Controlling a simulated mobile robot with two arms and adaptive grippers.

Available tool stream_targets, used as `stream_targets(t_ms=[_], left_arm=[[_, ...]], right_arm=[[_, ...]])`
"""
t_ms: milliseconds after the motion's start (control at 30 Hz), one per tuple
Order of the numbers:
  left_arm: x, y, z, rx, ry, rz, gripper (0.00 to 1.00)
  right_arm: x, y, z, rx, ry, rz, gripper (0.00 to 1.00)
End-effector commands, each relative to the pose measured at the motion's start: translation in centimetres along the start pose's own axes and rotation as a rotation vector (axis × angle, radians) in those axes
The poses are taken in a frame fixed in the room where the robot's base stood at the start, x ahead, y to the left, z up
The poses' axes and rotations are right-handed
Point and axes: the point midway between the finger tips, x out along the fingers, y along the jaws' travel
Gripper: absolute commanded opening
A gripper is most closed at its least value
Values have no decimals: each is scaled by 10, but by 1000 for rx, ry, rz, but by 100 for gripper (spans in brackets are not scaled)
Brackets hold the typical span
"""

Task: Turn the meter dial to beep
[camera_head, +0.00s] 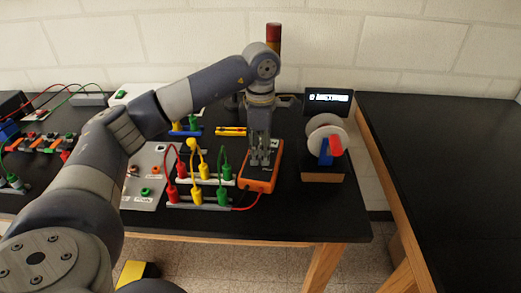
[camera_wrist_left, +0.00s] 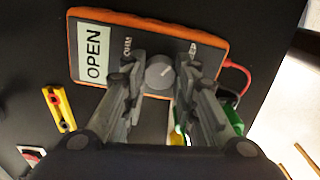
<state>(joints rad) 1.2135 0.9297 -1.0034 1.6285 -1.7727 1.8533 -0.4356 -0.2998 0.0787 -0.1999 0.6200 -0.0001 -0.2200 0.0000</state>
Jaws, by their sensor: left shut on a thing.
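The orange-rimmed meter (camera_head: 263,184) lies on the black table in the head view. In the left wrist view the meter (camera_wrist_left: 215,43) shows a screen reading "OPEN", an "OHM" label and a small symbol on the other side of the dial. The grey round dial (camera_wrist_left: 160,72) sits between my left fingertips. My left gripper (camera_head: 261,160) reaches down over the meter from above and is shut on the dial; it also shows in the left wrist view (camera_wrist_left: 160,78). The fingers hide part of the meter face. The dial's exact pointing is hard to read. My right gripper is not in view.
Terminal strips with red, yellow and green plugs (camera_head: 203,172) stand left of the meter, with a red lead running to it. A stand with a white disc (camera_head: 327,133) and a small display (camera_head: 328,98) is at the right. A red-topped post (camera_head: 273,36) rises behind.

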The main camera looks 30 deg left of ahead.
Motion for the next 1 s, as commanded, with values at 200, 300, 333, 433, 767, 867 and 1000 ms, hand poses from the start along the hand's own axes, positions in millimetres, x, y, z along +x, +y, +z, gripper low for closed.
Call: stream_targets(t_ms=[200,300,333,433,767,867,1000], left_arm=[[0,0,0,0,0,1,48],[0,0,0,0,0,1,48],[0,0,0,-1,0,1,48],[0,0,0,-1,0,1,48],[-42,1,1,-2,-3,5,48],[-67,1,1,0,-4,6,48],[-91,1,1,-1,-3,5,48]], right_arm=[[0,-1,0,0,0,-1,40],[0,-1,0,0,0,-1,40],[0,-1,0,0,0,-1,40],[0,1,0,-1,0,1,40],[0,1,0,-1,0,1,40],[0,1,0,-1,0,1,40],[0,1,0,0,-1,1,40]])
